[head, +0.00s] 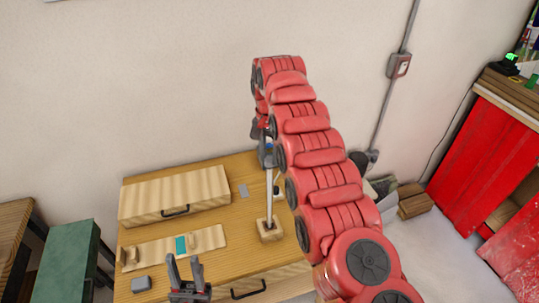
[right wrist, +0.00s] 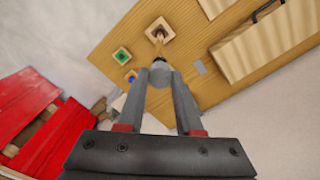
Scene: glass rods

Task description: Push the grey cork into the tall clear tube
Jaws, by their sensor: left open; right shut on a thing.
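The tall clear tube (head: 269,190) stands upright in a square wooden block (head: 271,231) on the table. In the right wrist view, the tube (right wrist: 159,43) runs away from my fingertips to its block (right wrist: 165,27). My right gripper (head: 267,157) is at the tube's top, pointing down. It is shut on the grey cork (right wrist: 160,77), which shows as a round grey piece between the fingertips. The cork lines up with the tube; whether it is inside the mouth I cannot tell. My left gripper (head: 186,272) is open and empty near the table's front.
A wooden box with a dark handle (head: 175,196) stands at the back left. A wooden board (head: 152,250) with a teal piece (head: 181,245) lies before it. A grey block (head: 141,284) sits front left. Green (right wrist: 122,55) and blue (right wrist: 131,76) pieces are beside the tube's block.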

